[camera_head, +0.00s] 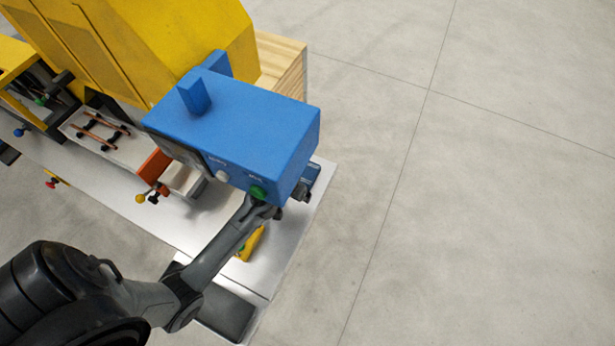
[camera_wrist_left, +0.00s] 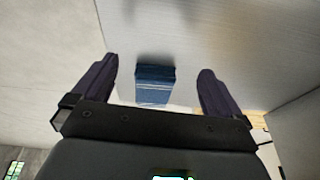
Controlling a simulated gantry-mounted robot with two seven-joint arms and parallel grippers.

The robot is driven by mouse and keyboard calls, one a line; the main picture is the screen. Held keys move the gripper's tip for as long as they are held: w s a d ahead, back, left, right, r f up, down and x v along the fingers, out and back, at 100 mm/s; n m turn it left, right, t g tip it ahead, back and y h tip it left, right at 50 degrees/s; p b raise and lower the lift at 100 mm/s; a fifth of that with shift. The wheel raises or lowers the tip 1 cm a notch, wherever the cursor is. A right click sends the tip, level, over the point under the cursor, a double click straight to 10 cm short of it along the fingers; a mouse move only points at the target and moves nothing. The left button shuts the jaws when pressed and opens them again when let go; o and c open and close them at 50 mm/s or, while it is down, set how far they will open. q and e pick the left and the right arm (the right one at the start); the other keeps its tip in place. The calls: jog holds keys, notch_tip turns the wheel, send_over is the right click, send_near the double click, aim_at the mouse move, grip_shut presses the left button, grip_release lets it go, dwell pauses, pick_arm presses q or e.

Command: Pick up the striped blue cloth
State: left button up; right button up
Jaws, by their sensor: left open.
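The striped blue cloth (camera_wrist_left: 154,86) shows in the left wrist view, with pale stripes near its lower edge. It lies on a light surface, between my two fingers in the picture. My left gripper (camera_wrist_left: 158,66) is open and empty, with a dark finger on each side of the cloth; I cannot tell how far below it is. In the head view my left gripper (camera_head: 300,193) is partly hidden by the blue box. A bit of blue, likely the cloth (camera_head: 313,173), shows beside it at the bench's right edge. My right gripper is not in view.
A blue box (camera_head: 245,125) with a green button stands over the bench (camera_head: 290,240), close to my left gripper. A yellow machine (camera_head: 170,45) rises behind it. A tray with copper tubes (camera_head: 100,132) is at left. Open floor lies right.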

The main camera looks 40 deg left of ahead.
pick_arm(q)
jog(key=t, duration=0.1)
send_near(306, 174)
jog(key=shift+w+d+f+n+b, duration=0.15)
jog(key=shift+w+f, duration=0.1)
jog(key=shift+f, duration=0.3)
jog(key=shift+w+d+f+n+b, duration=0.15)
jog(key=shift+w+f, duration=0.1)
jog(key=shift+f, duration=0.35)
jog(key=shift+w+a, duration=0.1)
jog(key=shift+w, duration=0.2)
jog(key=shift+w+a+f, duration=0.1)
jog(key=shift+w+f, duration=0.2)
jog(key=shift+f, duration=0.3)
jog(key=x, duration=0.2)
jog(key=p+x, duration=0.1)
jog(key=x, duration=0.1)
jog(key=shift+s+a, duration=0.25)
jog(key=shift+a, duration=0.05)
jog(key=shift+w+f, duration=0.25)
jog(key=shift+f, duration=0.45)
jog(key=shift+f, duration=0.3)
jog(key=c, duration=1.1)
